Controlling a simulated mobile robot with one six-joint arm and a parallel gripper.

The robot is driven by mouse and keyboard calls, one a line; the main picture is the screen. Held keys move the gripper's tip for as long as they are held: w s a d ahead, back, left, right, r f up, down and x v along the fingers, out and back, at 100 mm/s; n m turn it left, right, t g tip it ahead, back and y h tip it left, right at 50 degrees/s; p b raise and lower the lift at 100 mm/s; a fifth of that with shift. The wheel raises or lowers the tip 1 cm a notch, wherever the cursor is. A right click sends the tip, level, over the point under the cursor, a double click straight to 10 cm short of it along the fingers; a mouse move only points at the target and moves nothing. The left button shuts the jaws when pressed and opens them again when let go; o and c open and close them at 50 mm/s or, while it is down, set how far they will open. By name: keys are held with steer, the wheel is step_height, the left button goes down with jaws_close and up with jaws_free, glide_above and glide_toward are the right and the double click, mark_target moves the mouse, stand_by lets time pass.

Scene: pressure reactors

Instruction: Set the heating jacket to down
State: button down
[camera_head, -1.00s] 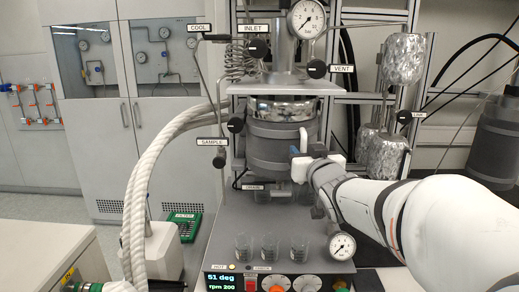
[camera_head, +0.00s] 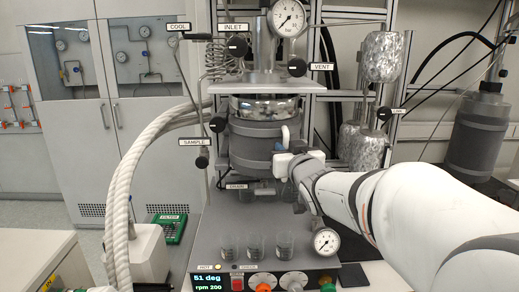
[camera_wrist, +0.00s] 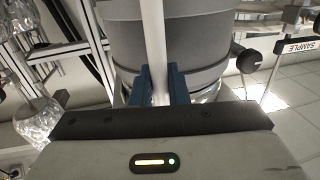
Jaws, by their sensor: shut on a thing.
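The heating jacket (camera_head: 257,150) is a dark grey cylinder around the shiny metal reactor vessel (camera_head: 264,106), with a strip of metal bare above it. A white upright handle (camera_wrist: 154,45) stands at the jacket's front. My gripper (camera_wrist: 162,88) is shut on this handle, with a blue finger on each side. In the head view my gripper (camera_head: 287,150) is at the jacket's right side, and its fingers partly hide the handle.
Below the jacket are the DRAIN label (camera_head: 237,186) and a grey base with several small beakers (camera_head: 255,245) and a gauge (camera_head: 327,241). SAMPLE (camera_head: 195,142) and VENT (camera_head: 322,67) valves stand close by. Thick white hoses (camera_head: 120,190) run at the left.

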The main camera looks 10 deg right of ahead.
step_height(320, 180, down, 16)
steer(key=b, duration=1.5)
steer(key=c, duration=1.7)
jaws_free()
steer(key=shift+o, duration=1)
steer(key=shift+r, duration=0.2)
steer(key=s, duration=0.8)
steer(key=shift+d, duration=0.15)
